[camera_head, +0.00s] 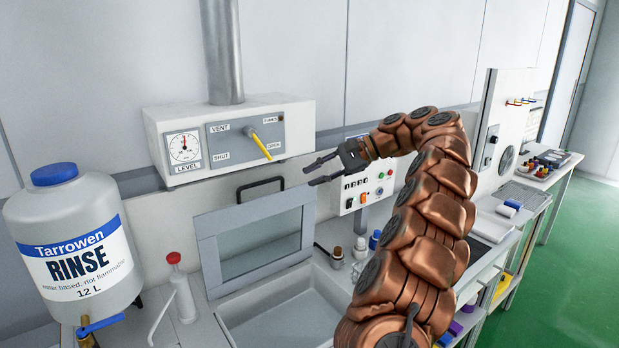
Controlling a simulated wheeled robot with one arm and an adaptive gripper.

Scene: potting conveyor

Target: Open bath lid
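The bath lid (205,232) is a grey frame around a glass pane. It stands raised and tilted at the back of a light grey bath (228,322), whose basin shows uncovered in front of it. A black bar handle (260,182) is at the lid's top edge. My gripper (311,172) is dark, with its two fingers apart and pointing left. It is empty, to the right of the handle, and appears apart from it. My arm hides the right side of the bath.
A large RINSE bottle (75,250) with a blue cap stands at the left, near a red-capped wash bottle (182,290). A vent box (228,137) with a yellow lever is above the lid. A control panel (365,187) and small bottles are behind my arm.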

